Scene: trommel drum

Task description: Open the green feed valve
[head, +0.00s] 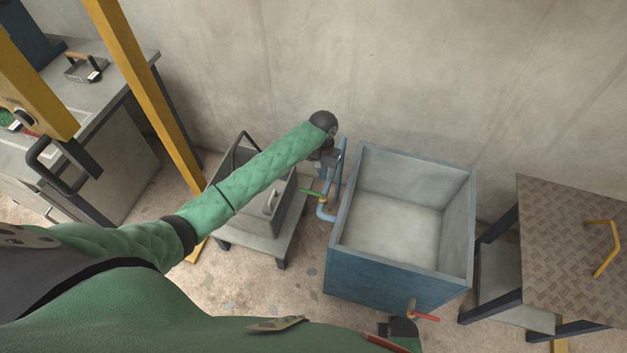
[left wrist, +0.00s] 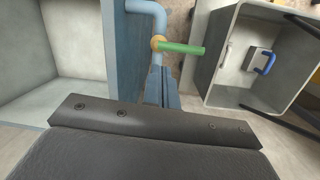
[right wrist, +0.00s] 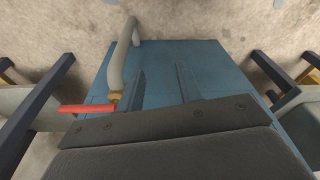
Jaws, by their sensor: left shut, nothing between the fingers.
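The green feed valve handle (head: 312,193) sticks out sideways from the blue pipe (head: 322,210) at the left side of the blue tank (head: 390,275). In the left wrist view the green handle (left wrist: 182,47) lies across the pipe (left wrist: 150,12), with a brass fitting at its root. My left gripper (left wrist: 162,74) is shut and empty, its fingertips close to the brass fitting; I cannot tell whether they touch it. My right gripper (right wrist: 160,72) is open and empty near the tank's front, beside a red-handled valve (right wrist: 85,108).
A grey bin (left wrist: 225,85) with a blue-handled block inside stands on a low stand beside the valve. A table with a treadplate top (head: 570,250) stands to the right. Yellow posts (head: 150,90) and a workbench are at the left. The wall is close behind the tank.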

